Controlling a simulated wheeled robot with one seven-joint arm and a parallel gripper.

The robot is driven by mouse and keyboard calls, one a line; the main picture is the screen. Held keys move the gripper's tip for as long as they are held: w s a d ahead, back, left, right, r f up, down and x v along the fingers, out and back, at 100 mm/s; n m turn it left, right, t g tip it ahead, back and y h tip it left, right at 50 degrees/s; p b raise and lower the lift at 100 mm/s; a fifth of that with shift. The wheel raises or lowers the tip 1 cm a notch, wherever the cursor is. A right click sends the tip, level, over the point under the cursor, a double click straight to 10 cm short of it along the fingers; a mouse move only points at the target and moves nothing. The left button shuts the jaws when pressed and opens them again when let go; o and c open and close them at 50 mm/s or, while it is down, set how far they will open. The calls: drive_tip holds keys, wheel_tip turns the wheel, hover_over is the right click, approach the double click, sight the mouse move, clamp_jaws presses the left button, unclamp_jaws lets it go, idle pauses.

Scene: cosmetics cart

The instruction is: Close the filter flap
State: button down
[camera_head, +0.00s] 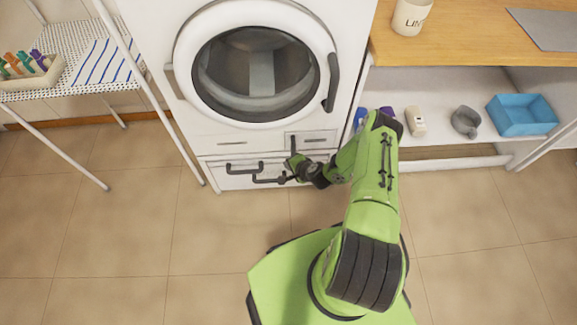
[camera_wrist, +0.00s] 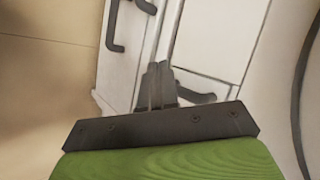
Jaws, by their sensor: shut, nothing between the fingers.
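The white washing machine (camera_head: 190,60) has small panels along its bottom front. A low panel (camera_head: 225,180) with dark handles (camera_head: 243,169) sits at the bottom, and a smaller panel (camera_head: 318,137) with its own handle lies above it at the right. I cannot tell for sure which one is the filter flap, or how far it stands open. My gripper (camera_head: 291,163) is at these panels, partly hiding them. In the wrist view, my gripper (camera_wrist: 158,78) has its fingers together and empty, over the seam between white panels, beside a dark handle (camera_wrist: 196,97). Contact is unclear.
The round washer door (camera_head: 257,65) is above, apparently closed. A shelf unit (camera_head: 430,150) at the right holds a blue bin (camera_head: 521,115) and small items. A drying rack (camera_head: 85,55) stands at the left. The tiled floor (camera_head: 120,230) in front is clear.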

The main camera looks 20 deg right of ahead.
drive_tip(key=s+a+r+p, duration=0.3)
drive_tip(key=s+r, duration=0.3)
drive_tip(key=shift+a+r+p, duration=0.2)
drive_tip(key=shift+r+p, duration=0.2)
drive_tip(key=shift+s, duration=0.1)
wheel_tip(320, 180, up, 34)
drive_tip(key=w+a+n+g+y+p, duration=0.1)
drive_tip(key=w+a+n+g+p, duration=0.15)
drive_tip(key=n+p, duration=0.7)
drive_tip(key=s+r+n+h+p, duration=0.1)
drive_tip(key=s+r+n+h, duration=0.2)
drive_tip(key=s+r, duration=2)
drive_tip(key=shift+s+d+r+n+g+h, duration=0.35)
drive_tip(key=shift+s+n, duration=0.15)
drive_tip(key=shift+n, duration=0.65)
